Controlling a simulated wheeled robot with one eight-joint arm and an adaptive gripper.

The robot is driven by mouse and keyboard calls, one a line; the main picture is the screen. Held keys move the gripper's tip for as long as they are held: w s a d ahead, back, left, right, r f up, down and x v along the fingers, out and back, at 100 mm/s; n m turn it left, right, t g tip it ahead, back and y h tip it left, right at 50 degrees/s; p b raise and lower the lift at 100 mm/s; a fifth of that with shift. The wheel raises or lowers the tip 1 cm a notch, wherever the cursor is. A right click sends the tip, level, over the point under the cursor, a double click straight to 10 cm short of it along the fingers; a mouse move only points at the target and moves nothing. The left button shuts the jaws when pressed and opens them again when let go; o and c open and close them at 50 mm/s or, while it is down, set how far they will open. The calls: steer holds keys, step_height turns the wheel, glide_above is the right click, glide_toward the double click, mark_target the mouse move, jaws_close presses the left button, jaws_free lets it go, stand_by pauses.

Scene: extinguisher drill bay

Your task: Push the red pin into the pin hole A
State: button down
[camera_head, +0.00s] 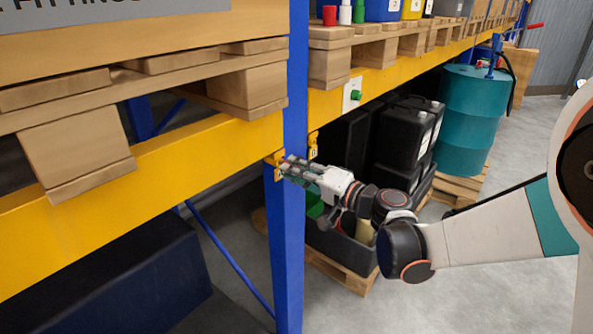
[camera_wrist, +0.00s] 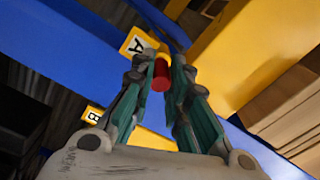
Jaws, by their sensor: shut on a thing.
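The red pin (camera_wrist: 161,77) sits between the fingertips of my gripper (camera_wrist: 163,70) in the wrist view. My gripper is shut on it, with a teal-padded finger on each side. A yellow plate marked A (camera_wrist: 136,42) is on the blue post just beyond the pin, up and left of it. The pin's far end meets a yellow piece beside this plate; pin hole A itself is hidden, so I cannot tell whether the tip is inside. In the head view my gripper (camera_head: 283,166) is at the blue post (camera_head: 289,240), and the pin is too small to make out.
A yellow plate marked B (camera_wrist: 92,115) is lower left in the wrist view. A yellow beam (camera_head: 150,165) and wooden pallets (camera_head: 75,150) flank the post. Black cases (camera_head: 405,135) and a teal drum (camera_head: 470,115) stand behind my arm. Open floor lies to the right.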

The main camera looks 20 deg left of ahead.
steer(key=shift+w+a, duration=0.15)
steer(key=shift+a, duration=0.25)
steer(key=c, duration=1.5)
jaws_free()
steer(key=shift+o, duration=0.2)
steer(key=shift+d, duration=0.1)
steer(key=v, duration=0.8)
steer(key=shift+d+b, duration=0.35)
steer(key=s+d+f+h, duration=0.2)
steer(key=s+d+h, duration=0.3)
steer(key=d, duration=0.6)
steer(key=s+d+f+h, duration=0.2)
steer(key=s+d+h, duration=0.4)
steer(key=s+d, duration=0.3)
steer(key=s+d+f+h, duration=0.2)
steer(key=s+d+h, duration=0.3)
steer(key=d, duration=0.8)
steer(key=s, duration=0.3)
steer(key=shift+h, duration=0.3)
